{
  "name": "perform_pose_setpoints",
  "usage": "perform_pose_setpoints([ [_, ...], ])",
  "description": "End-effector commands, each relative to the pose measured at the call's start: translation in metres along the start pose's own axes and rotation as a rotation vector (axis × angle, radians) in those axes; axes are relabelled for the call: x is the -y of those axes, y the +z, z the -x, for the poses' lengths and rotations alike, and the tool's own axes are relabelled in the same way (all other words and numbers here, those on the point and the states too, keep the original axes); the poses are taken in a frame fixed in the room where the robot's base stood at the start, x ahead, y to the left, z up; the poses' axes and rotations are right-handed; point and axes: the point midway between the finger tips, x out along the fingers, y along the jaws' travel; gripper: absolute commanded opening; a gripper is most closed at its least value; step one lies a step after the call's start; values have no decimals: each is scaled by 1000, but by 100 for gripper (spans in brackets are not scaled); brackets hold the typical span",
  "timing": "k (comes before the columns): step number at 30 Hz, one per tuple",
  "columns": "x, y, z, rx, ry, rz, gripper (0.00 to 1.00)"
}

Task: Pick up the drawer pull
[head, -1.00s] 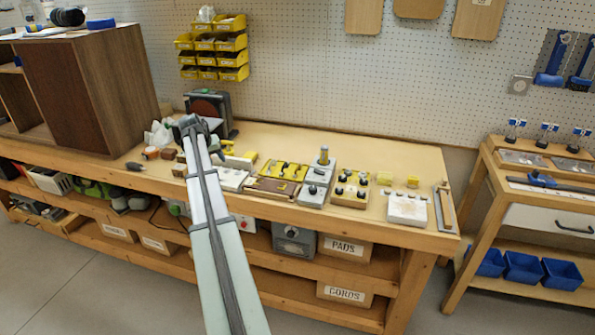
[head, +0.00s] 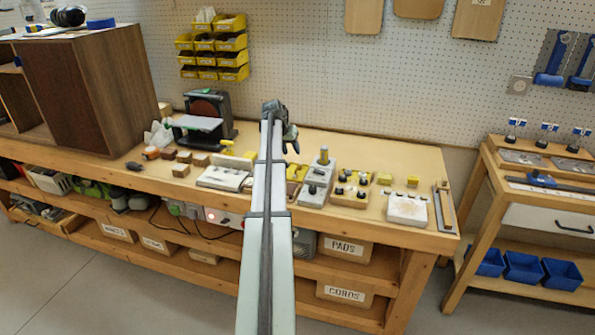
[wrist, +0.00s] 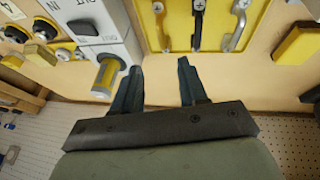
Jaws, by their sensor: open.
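I cannot tell which one is meant. In the head view the yellow board (head: 298,172) is mostly hidden behind my arm. My gripper (wrist: 159,68) is open and empty, its fingertips just short of the board's edge and apart from the pulls. In the head view my gripper (head: 291,143) is above the back of the bench.
A grey block with a yellow-topped post (wrist: 106,75) stands close beside the left finger. A yellow block (wrist: 300,42) lies to the right. Knob boards (head: 349,194) and a white block (head: 407,208) fill the bench's right part. A sander (head: 207,120) stands at back left.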

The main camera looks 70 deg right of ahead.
Motion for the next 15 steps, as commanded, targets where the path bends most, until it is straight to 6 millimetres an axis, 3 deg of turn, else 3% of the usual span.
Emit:
perform_pose_setpoints([
  [6,1,0,-35,1,0,1,43],
  [15,1,0,-50,-1,-1,1,43],
])
